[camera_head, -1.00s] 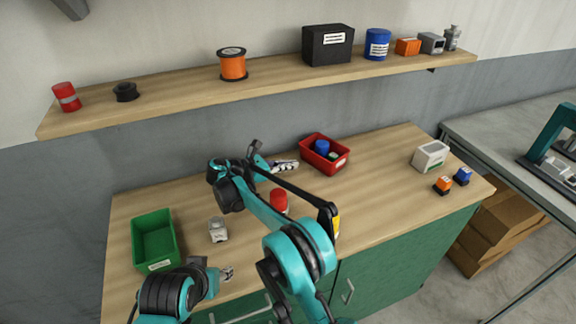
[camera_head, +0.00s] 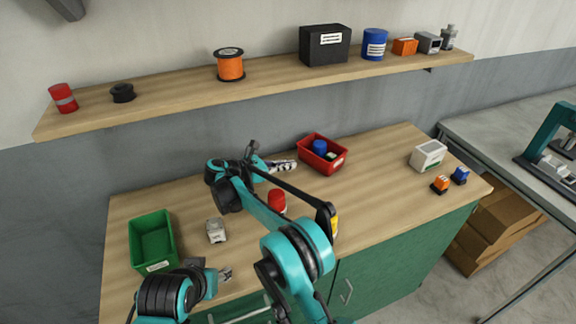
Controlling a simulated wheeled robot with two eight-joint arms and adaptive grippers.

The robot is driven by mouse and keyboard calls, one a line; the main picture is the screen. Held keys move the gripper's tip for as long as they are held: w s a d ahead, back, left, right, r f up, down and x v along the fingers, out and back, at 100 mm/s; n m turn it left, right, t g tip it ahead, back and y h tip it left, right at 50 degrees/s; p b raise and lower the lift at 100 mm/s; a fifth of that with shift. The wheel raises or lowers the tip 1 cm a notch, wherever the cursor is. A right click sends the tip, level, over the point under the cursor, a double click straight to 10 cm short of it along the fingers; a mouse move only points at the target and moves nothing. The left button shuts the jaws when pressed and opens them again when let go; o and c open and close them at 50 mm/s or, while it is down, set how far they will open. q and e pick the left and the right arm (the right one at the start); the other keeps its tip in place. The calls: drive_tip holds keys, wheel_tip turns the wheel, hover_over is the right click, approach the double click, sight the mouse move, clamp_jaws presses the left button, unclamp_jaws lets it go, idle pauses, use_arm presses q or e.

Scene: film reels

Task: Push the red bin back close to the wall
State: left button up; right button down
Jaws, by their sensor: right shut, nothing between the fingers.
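The red bin (camera_head: 334,170) stands on the wooden worktop towards the back, with a gap to the wall that looks small. It holds a blue cylinder (camera_head: 319,147) and a small dark and pale item. My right gripper (camera_head: 294,165) is shut and empty, its fingertips pointing right at the left side of the red bin. The tips look very close to the bin; I cannot tell whether they touch. My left gripper (camera_head: 228,273) is low at the front left of the worktop, far from the bin, and its finger state is too small to tell.
A green bin (camera_head: 158,266) stands at the left. A grey-white item (camera_head: 216,231), a red cylinder (camera_head: 277,201) and a yellow item (camera_head: 334,224) are near my arms. A white box (camera_head: 428,155) and orange and blue blocks (camera_head: 441,184) stand right. A loaded shelf (camera_head: 180,92) runs above.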

sight(309, 158)
drive_tip(key=shift+w+d, duration=0.1)
drive_tip(key=shift+d, duration=0.05)
drive_tip(key=shift+w+d, duration=0.55)
drive_tip(key=shift+d, duration=0.35)
drive_tip(key=shift+w+d, duration=0.5)
drive_tip(key=shift+d, duration=0.45)
drive_tip(key=shift+w+d, duration=0.55)
drive_tip(key=shift+d, duration=0.35)
use_arm(q)
drive_tip(key=shift+r+p, duration=0.95)
use_arm(e)
drive_tip(key=shift+s+a+r, duration=0.45)
drive_tip(key=shift+a+r, duration=0.05)
drive_tip(key=shift+a, duration=0.25)
drive_tip(key=shift+s+a+r, duration=0.4)
drive_tip(key=shift+a+r, duration=0.15)
drive_tip(key=shift+a, duration=0.15)
drive_tip(key=shift+s+a+r, duration=0.45)
drive_tip(key=shift+a+r, duration=0.05)
drive_tip(key=shift+a, duration=0.25)
